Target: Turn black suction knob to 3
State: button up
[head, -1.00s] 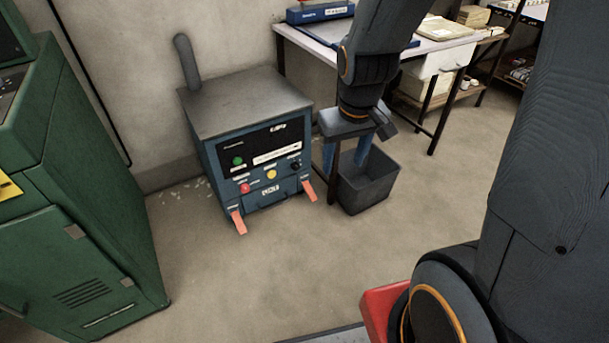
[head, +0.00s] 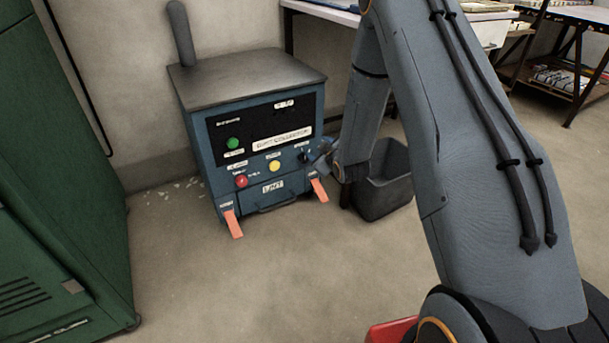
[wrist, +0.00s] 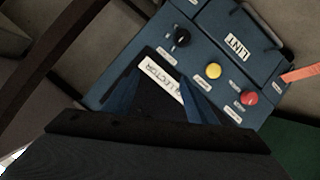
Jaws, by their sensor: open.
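The black suction knob (wrist: 181,37) sits on the blue front panel of the dust collector. In the head view the knob (head: 304,157) is at the panel's right side, right of a yellow button. My gripper (wrist: 168,85) is open and empty in the wrist view, its two blue fingers spread in front of the panel's label. The knob lies just beyond the fingertips and is not between them. In the head view my gripper is at the panel's right edge, mostly hidden by my arm. The knob's setting is too small to read.
A yellow button (head: 274,166) and a red button (head: 241,181) are left of the knob, with a green one (head: 233,143) higher. Orange latches (head: 232,223) stick out low on the front. A dark bin (head: 384,190) stands at right. A green cabinet (head: 60,150) is at far left.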

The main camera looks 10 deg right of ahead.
aim_at(304, 160)
jog(key=w+f+n+t+y+b, duration=0.2)
jog(key=w+f+n+t+b, duration=0.15)
jog(key=f+b, duration=0.85)
jog(key=shift+m+t, duration=0.35)
jog(key=shift+m, duration=0.1)
jog(key=shift+w+a+f+b, duration=0.1)
jog(key=shift+w+a+f, duration=0.3)
jog(key=shift+w, duration=0.95)
jog(key=shift+w+a+f+b, duration=0.1)
jog(key=shift+w+a+f, duration=0.25)
jog(key=shift+w, duration=0.95)
jog(key=shift+w+a+f+b, duration=0.1)
jog(key=shift+w+a+f, duration=0.25)
jog(key=shift+w, duration=1)
jog(key=shift+d+f, duration=0.1)
jog(key=c, duration=1.1)
